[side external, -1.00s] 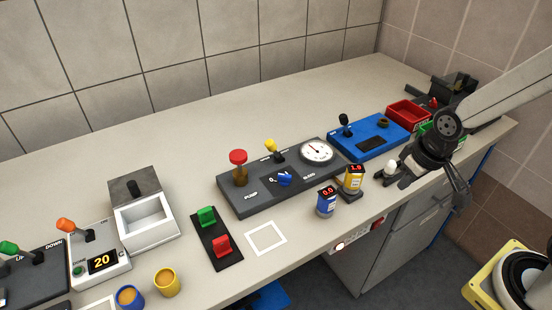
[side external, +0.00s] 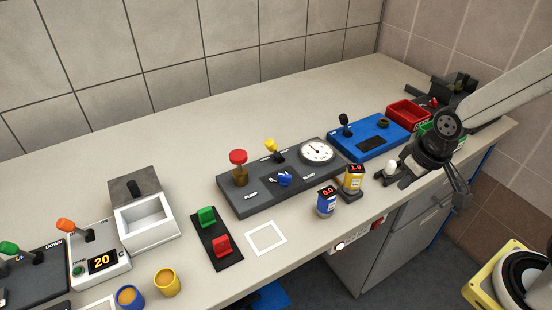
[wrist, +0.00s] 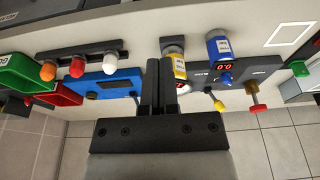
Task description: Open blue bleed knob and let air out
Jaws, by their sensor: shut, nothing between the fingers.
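The blue bleed knob (side external: 285,179) sits on the dark grey pump panel (side external: 240,205), in front of the gauge and beside a small dark display. In the wrist view the blue knob (wrist: 226,79) shows beside the blue canister. The round white gauge (side external: 317,152) is at the panel's right end; its needle is too small to read. The red-topped pump plunger (side external: 238,158) stands at the left end. My gripper (side external: 463,197) is shut and empty at the right, over the counter's front edge, well away from the knob. Its fingers (wrist: 157,85) lie together in the wrist view.
A blue canister reading 0.0 (side external: 326,202) and a yellow canister reading 1.0 (side external: 353,180) stand in front of the panel. A yellow lever (side external: 271,146) rises behind the knob. A blue box (side external: 370,137) and red bin (side external: 407,112) stand right. The counter behind is clear.

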